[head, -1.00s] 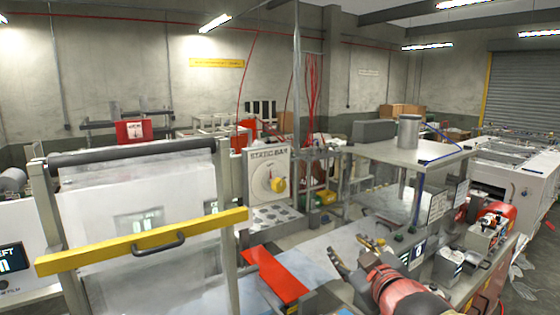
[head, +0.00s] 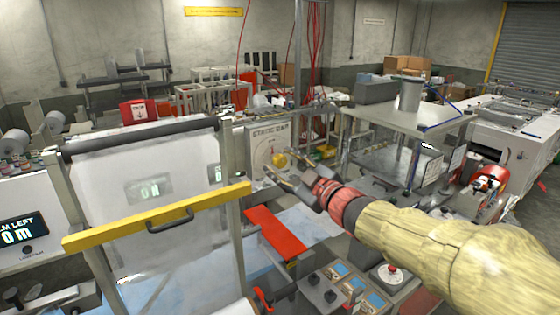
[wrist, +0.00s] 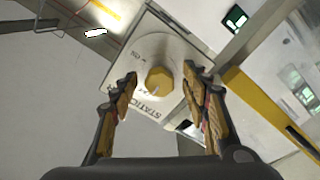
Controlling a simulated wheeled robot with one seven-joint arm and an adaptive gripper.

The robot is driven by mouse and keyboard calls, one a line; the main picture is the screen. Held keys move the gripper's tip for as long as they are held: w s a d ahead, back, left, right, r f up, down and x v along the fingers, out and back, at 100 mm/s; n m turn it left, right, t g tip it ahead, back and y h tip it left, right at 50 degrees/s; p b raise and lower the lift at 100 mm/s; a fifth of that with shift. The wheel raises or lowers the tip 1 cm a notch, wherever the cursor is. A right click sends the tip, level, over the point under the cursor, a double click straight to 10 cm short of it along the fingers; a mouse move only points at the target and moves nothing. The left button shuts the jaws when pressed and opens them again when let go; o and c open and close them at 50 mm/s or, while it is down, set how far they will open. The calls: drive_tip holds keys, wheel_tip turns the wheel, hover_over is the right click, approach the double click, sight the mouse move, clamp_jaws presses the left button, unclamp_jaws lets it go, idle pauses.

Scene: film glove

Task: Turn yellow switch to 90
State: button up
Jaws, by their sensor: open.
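My gripper (head: 272,176) is open and close in front of the panel, a little below the knob in the head view. In the wrist view my gripper (wrist: 160,80) has its fingers spread on both sides of the knob, apparently not touching it.
A yellow bar (head: 160,217) with a black handle crosses the clear guard at left. A red plate (head: 274,230) lies below my gripper.

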drive_tip(key=shift+w+a, duration=0.4)
drive_tip(key=shift+w, duration=0.2)
drive_tip(key=c, duration=0.3)
drive_tip(key=c, duration=0.8)
drive_tip(key=shift+c, duration=0.3)
